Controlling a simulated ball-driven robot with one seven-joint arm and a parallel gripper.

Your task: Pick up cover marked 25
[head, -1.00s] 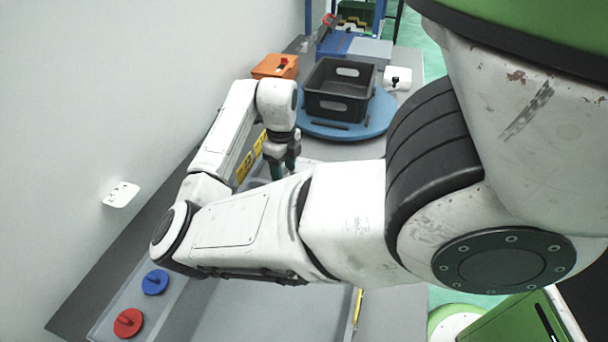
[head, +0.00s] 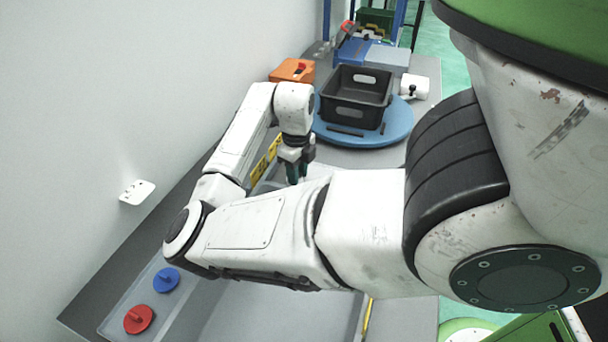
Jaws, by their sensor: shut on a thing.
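My gripper (head: 296,174) points down at the far end of the grey sink-like tray (head: 270,318), with its teal fingertips low and partly hidden behind my forearm. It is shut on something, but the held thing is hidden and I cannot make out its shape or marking. Two yellow number labels (head: 259,169) show beyond my arm, to the left of the gripper. They are too small and covered to read surely. No cover marked 25 can be clearly identified in the head view.
A black crate (head: 355,113) stands on a blue round turntable (head: 397,127) beyond the gripper. An orange box (head: 293,70) is at its left, near the wall. A blue disc (head: 166,280) and a red disc (head: 139,319) with handles lie at the near left.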

